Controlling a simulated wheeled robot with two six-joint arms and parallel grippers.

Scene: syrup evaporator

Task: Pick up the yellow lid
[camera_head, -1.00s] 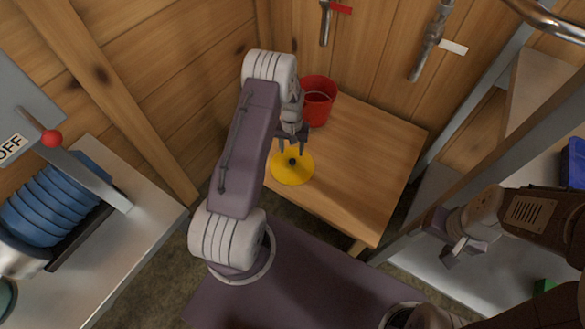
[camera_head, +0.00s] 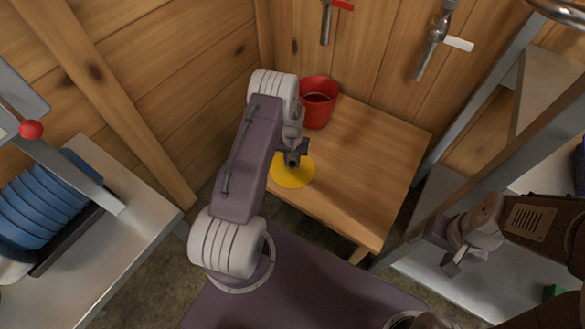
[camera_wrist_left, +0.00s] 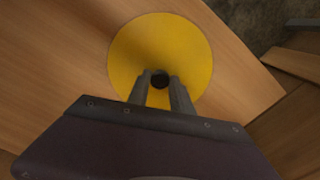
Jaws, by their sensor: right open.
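The yellow lid (camera_head: 296,180) is a round flat disc with a small dark knob, lying on the wooden table near its left edge. In the left wrist view the lid (camera_wrist_left: 190,45) and its dark knob (camera_wrist_left: 160,79) show plainly. My left gripper (camera_head: 292,161) is low over the lid's middle. In the left wrist view its two fingers (camera_wrist_left: 161,84) stand on either side of the knob; I cannot tell whether they touch it. My right gripper (camera_head: 453,258) is open and empty at the right, away from the table.
A red bucket (camera_head: 318,103) stands at the back of the wooden table (camera_head: 370,165). Taps hang on the wall above. A metal counter with a blue ribbed part (camera_head: 45,205) is at the left, a metal frame at the right. The table's right side is clear.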

